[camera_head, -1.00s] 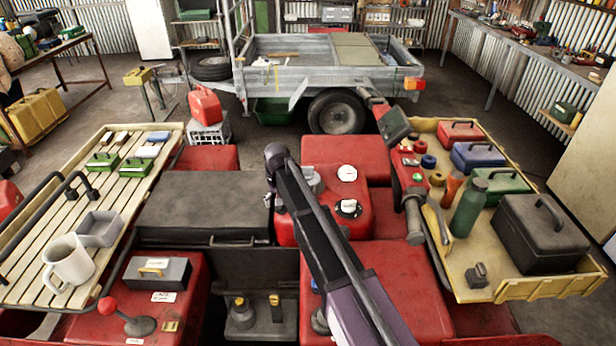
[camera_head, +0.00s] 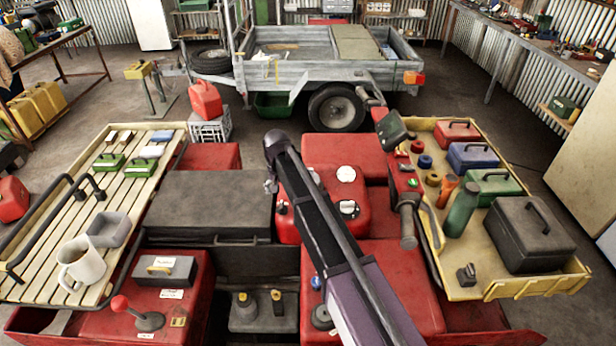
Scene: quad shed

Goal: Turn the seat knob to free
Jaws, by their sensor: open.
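A dark grey seat pad (camera_head: 205,205) lies across the red quad bike, left of my arm. No knob is clearly marked as the seat knob. Two pale round caps, one upper (camera_head: 346,174) and one lower (camera_head: 348,208), sit on the red body right of my arm. A blue-topped knob (camera_head: 316,283) and a dark round knob (camera_head: 321,316) show beside my arm at the bottom. A grey block in front of the seat carries a yellow-topped knob (camera_head: 242,298) and a small dark lever (camera_head: 277,296). My arm rises across the middle; my gripper is hidden behind it.
A slatted rack (camera_head: 60,225) on the left holds a mug (camera_head: 82,262), a grey tray and small boxes. A yellow rack (camera_head: 535,285) on the right holds toolboxes and a green bottle (camera_head: 462,210). A red-balled lever (camera_head: 119,303) stands lower left. A trailer (camera_head: 300,70) stands behind.

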